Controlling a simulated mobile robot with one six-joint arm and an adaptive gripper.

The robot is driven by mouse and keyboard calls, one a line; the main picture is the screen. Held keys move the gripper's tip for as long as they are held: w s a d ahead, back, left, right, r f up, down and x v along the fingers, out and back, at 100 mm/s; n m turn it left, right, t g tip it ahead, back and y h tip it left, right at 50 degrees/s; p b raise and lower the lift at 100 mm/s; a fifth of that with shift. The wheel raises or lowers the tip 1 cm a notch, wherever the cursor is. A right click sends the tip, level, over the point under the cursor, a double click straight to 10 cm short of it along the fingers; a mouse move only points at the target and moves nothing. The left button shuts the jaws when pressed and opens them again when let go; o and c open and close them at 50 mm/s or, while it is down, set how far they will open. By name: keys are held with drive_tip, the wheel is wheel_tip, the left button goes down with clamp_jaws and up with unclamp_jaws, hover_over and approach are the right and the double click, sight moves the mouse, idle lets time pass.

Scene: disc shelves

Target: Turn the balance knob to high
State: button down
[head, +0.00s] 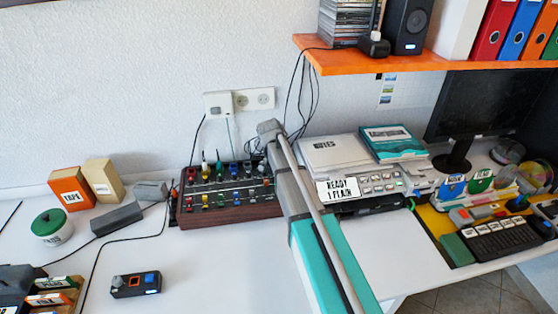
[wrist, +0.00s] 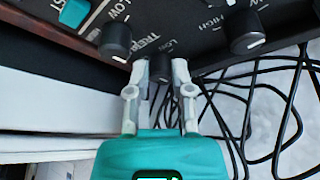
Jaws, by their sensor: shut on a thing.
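The mixer with a wooden case and coloured knobs (head: 230,212) sits on the white desk in the head view. My teal and grey arm comes in from the lower right and ends at its right end; the gripper tips are hidden there. In the wrist view my gripper (wrist: 160,72) is shut on a small dark knob (wrist: 160,66) at the panel's edge. Dark knobs with white pointer marks stand to its left (wrist: 116,40) and right (wrist: 243,32). Printed LOW, HIGH and part of "TREB" show. I cannot read a balance label or the held knob's pointer.
Black cables (wrist: 270,100) lie loose beside the panel in the wrist view. In the head view, a grey machine with buttons (head: 335,152) stands right of my arm. An orange shelf (head: 430,58) hangs above.

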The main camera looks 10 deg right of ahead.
drive_tip(key=c, duration=0.5)
unclamp_jaws()
drive_tip(key=shift+n, duration=0.4)
drive_tip(key=shift+s+d+n+t+y, duration=0.15)
drive_tip(key=shift+n+y, duration=0.3)
drive_tip(key=shift+n, duration=0.6)
drive_tip(key=shift+w+n+t+y, duration=0.1)
drive_tip(key=shift+n+t+y, duration=0.25)
drive_tip(key=shift+n, duration=0.7)
drive_tip(key=shift+d+n+y, duration=0.1)
drive_tip(key=shift+n+y, duration=0.55)
drive_tip(key=shift+n, duration=0.8)
drive_tip(key=shift+d+n+y, duration=0.1)
drive_tip(key=shift+n+y, duration=0.55)
drive_tip(key=shift+n, duration=0.8)
drive_tip(key=p+v, duration=1.2)
drive_tip(key=v, duration=0.1)
drive_tip(key=shift+r+p, duration=0.4)
